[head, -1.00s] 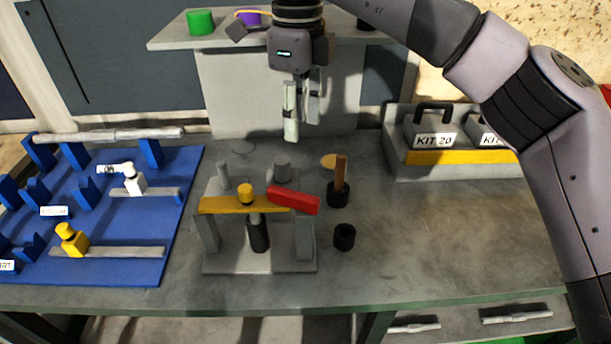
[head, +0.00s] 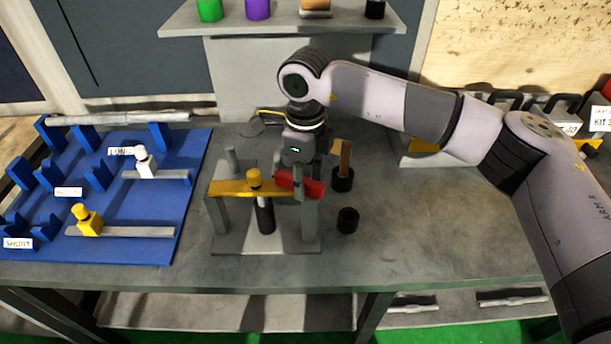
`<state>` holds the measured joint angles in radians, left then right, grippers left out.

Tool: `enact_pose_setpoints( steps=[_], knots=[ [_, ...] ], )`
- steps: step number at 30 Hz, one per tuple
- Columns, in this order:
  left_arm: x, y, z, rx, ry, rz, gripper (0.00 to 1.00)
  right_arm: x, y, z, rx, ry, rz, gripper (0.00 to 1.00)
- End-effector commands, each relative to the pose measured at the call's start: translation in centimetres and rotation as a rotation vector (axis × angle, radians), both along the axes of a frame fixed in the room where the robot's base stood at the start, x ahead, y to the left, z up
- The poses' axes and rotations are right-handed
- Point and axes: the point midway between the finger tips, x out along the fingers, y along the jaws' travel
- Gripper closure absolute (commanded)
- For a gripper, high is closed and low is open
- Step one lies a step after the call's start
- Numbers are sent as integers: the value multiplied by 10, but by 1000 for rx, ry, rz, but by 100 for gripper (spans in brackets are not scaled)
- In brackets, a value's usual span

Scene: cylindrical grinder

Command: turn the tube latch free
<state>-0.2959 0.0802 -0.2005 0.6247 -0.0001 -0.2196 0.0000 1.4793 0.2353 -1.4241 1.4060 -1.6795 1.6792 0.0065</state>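A grey fixture (head: 222,218) stands on the bench, with a yellow bar (head: 230,188) across its uprights and a yellow knob (head: 254,178) on the bar. A red handle (head: 313,189) is at the bar's right end, angled slightly down to the right; it looks like the latch's grip. A dark tube (head: 265,216) stands upright under the bar. My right gripper (head: 299,184) points down at the red handle, with one finger in front of it. The other finger is mostly hidden, so its opening and grip are unclear. My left gripper is out of view.
A black cup (head: 348,220) and a dark holder (head: 343,181) with a wooden piece (head: 346,156) stand close right of the fixture. A blue rack (head: 120,245) with white and yellow clamps is at left. The bench at right front is clear.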

Motion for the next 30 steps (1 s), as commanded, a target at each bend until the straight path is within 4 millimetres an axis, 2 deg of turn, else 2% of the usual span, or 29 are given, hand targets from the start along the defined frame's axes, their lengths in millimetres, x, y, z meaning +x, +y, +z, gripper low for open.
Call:
enact_pose_setpoints(
  steps=[10,27,30],
  knots=[
    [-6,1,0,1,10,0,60,0,0,-5,0,0,0,62],
    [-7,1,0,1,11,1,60,0,0,-4,0,0,0,100],
    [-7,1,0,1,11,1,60,0,0,-4,0,-1,0,100]
  ],
)
